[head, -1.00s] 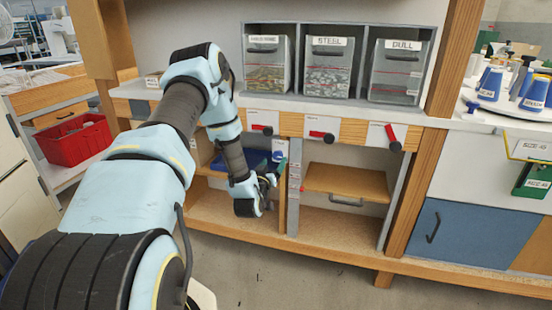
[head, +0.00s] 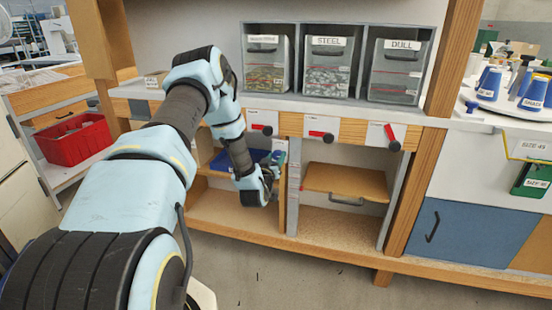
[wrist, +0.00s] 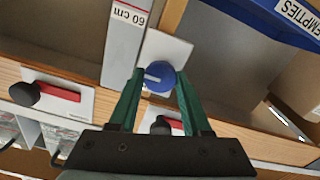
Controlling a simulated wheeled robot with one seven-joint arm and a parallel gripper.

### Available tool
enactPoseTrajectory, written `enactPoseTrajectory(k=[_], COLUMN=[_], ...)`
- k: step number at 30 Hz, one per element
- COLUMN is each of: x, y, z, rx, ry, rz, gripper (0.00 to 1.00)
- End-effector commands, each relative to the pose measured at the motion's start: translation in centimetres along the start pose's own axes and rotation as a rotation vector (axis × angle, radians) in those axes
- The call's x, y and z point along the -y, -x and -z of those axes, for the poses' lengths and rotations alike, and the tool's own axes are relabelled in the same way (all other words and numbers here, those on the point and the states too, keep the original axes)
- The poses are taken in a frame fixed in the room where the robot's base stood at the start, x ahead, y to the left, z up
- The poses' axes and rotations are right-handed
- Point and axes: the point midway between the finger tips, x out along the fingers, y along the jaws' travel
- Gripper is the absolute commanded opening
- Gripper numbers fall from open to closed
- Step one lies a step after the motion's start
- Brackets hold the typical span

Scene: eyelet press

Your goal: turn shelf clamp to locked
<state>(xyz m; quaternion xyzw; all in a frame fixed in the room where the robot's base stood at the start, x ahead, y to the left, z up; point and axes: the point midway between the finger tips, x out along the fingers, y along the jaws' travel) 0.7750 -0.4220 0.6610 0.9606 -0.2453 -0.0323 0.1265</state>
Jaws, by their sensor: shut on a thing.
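The shelf clamp shows in the wrist view as a round blue knob (wrist: 160,77) with a pale pointer line on a white square plate (wrist: 170,50). The plate sits on the upright beside the 60 cm scale (wrist: 128,17). My gripper (wrist: 159,80) has its two green fingers shut on the knob, one on each side. In that view the pointer line points left, tilted slightly. In the head view my gripper (head: 275,168) is at the left upright of the shelf bay, and it hides most of the knob. I cannot read any marks on the plate.
The wooden shelf (head: 345,182) stands right of the gripper. Red-handled levers (head: 320,136) line the rail above. A blue bin marked EMPTIES (wrist: 265,15) lies close beside the clamp. Labelled part bins (head: 325,65) stand on the counter.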

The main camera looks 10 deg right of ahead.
Motion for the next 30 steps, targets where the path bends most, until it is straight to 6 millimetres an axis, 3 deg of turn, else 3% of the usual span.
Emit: enactPoseTrajectory(k=[1, 11, 22, 30], x=[0.01, 0.02, 0.08, 0.22], y=[0.01, 0.01, 0.01, 0.00], z=[0.00, 0.01, -0.06, -0.19], rx=[0.000, 0.000, -0.001, -0.001], ry=[0.000, 0.000, 0.042, 0.210], rz=[0.000, 0.000, 0.001, 0.002], gripper=[0.35, 0.00, 0.00, 0.00])
